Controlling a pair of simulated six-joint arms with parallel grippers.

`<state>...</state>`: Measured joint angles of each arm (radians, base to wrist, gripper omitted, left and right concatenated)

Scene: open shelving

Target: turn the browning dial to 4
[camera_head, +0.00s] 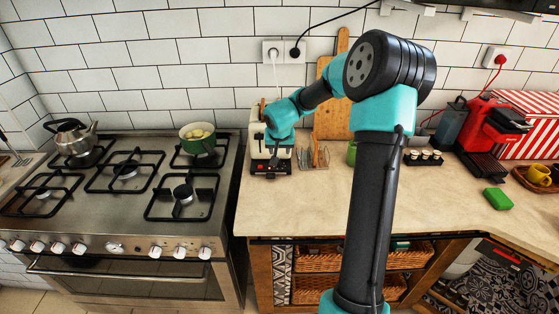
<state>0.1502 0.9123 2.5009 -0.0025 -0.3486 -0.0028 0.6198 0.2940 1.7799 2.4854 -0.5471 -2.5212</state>
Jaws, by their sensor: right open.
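A cream toaster (256,135) with a black lower front stands on the counter by the tiled wall, just right of the stove. Something brown, possibly toast, shows at its top. My right arm reaches in from the lower right and bends left to the toaster. My right gripper (274,152) is at the toaster's front, small and partly hidden by its own wrist; it is open. The browning dial and its setting are too small and covered to make out. I cannot tell whether the fingers touch the dial. My left gripper is not in view.
A wire rack (314,157) stands close right of the toaster, with a wooden board (333,105) behind. A green pot (198,138) sits on the stove (120,205) to the left. A red coffee machine (487,125) and green sponge (497,198) are at right. The front counter is clear.

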